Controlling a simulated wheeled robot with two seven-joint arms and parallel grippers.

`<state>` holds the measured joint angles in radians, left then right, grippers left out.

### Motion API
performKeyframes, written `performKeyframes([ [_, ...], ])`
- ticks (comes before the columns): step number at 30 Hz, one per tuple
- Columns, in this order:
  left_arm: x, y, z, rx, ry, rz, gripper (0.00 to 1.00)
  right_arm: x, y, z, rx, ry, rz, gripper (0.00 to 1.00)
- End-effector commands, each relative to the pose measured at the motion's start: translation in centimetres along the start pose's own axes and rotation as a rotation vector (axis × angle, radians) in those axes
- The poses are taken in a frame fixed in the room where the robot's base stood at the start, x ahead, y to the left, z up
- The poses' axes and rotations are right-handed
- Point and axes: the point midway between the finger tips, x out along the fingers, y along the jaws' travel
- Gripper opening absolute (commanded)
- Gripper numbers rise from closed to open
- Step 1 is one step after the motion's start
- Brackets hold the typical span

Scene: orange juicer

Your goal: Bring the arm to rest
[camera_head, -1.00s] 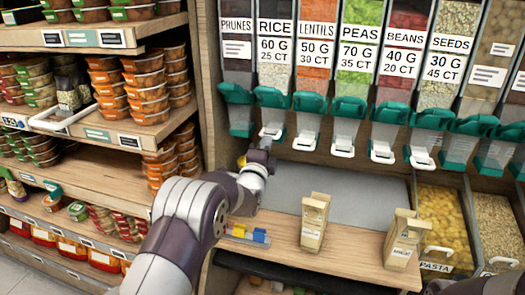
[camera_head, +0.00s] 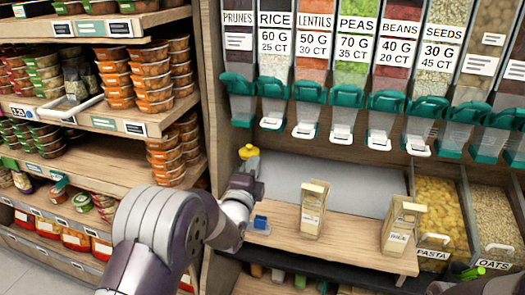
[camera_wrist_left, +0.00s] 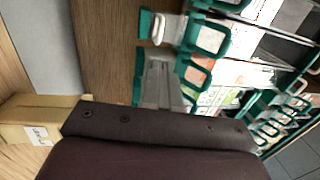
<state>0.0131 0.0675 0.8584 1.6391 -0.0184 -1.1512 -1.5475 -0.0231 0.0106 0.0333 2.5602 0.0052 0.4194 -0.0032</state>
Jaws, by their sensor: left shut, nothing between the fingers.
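My left arm comes in from the lower left in the head view. Its gripper (camera_head: 247,168) is above the left part of the counter, in front of the dispenser wall. It looks small there, and its fingers are hard to make out. A small yellow thing shows right at its tip; I cannot tell whether they touch. In the left wrist view the grey fingers (camera_wrist_left: 160,84) reach out past my dark wrist, shut and empty, with dispensers beyond. My right gripper is not in view.
Paper bags (camera_head: 312,210) and (camera_head: 399,226) stand on the wooden counter (camera_head: 345,243). A small blue thing (camera_head: 260,222) lies near my wrist. Dispensers with green spouts (camera_head: 306,92) hang above. Shelves of orange tubs (camera_head: 150,82) are at left, pasta and oats bins at right.

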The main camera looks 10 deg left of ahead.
Motion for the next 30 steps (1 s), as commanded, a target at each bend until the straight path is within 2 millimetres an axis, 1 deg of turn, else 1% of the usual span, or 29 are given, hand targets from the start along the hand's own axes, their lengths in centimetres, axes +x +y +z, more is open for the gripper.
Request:
performKeyframes([
  [2,-0.3,0.9,0.0,-0.091,-0.003,0.044,0.00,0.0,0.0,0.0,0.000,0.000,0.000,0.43],
  [3,-0.7,2.8,0.1,-0.195,-0.017,0.130,0.00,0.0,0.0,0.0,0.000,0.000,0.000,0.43],
  [5,-2.5,7.0,0.2,-0.386,-0.075,0.329,0.00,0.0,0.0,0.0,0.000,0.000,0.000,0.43],
  [6,-4.8,9.7,0.2,-0.546,-0.157,0.494,0.00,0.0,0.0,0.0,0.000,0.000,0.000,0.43],
  [8,-9.2,12.6,0.2,-0.770,-0.332,0.726,0.00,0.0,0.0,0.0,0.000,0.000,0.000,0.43],
  [9,-12.4,13.7,0.1,-0.886,-0.463,0.848,0.00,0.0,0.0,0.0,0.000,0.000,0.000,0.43],
  [11,-17.0,14.5,-0.1,-1.010,-0.655,0.985,0.00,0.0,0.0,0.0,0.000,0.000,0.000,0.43],
  [12,-19.8,14.6,-0.2,-1.067,-0.775,1.054,0.00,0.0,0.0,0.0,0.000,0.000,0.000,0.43],
  [13,-21.8,14.5,-0.2,-1.100,-0.861,1.097,0.00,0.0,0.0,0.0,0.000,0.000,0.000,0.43],
  [14,-23.8,14.3,-0.3,-1.125,-0.944,1.134,0.00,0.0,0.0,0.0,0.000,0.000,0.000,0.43],
  [15,-26.3,13.8,-0.4,-1.150,-1.049,1.175,0.00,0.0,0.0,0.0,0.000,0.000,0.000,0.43],
  [17,-29.8,12.8,-0.6,-1.168,-1.189,1.224,0.00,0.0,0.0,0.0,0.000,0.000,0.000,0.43],
  [18,-31.9,12.0,-0.7,-1.166,-1.260,1.252,0.00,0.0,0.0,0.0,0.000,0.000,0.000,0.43],
  [19,-33.1,11.2,-0.8,-1.158,-1.274,1.266,0.00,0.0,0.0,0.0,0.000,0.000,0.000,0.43],
  [20,-32.9,10.4,-0.9,-1.169,-1.247,1.248,0.00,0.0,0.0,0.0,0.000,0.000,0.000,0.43],
  [21,-31.7,7.0,-1.0,-1.175,-1.229,1.236,0.00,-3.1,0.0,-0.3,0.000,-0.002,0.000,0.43],
  [22,-31.5,5.5,-1.0,-1.173,-1.233,1.240,0.00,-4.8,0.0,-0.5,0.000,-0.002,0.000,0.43],
  [24,-31.1,2.7,-1.0,-1.172,-1.233,1.241,0.00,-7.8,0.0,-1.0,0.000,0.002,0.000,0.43],
  [26,-30.7,0.4,-1.1,-1.172,-1.233,1.241,0.00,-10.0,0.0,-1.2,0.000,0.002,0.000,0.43],
  [27,-30.5,-1.0,-1.1,-1.172,-1.232,1.240,0.00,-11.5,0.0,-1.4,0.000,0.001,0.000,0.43],
  [30,-29.9,-4.2,-1.1,-1.172,-1.231,1.240,0.00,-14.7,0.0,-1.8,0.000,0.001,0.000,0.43],
])
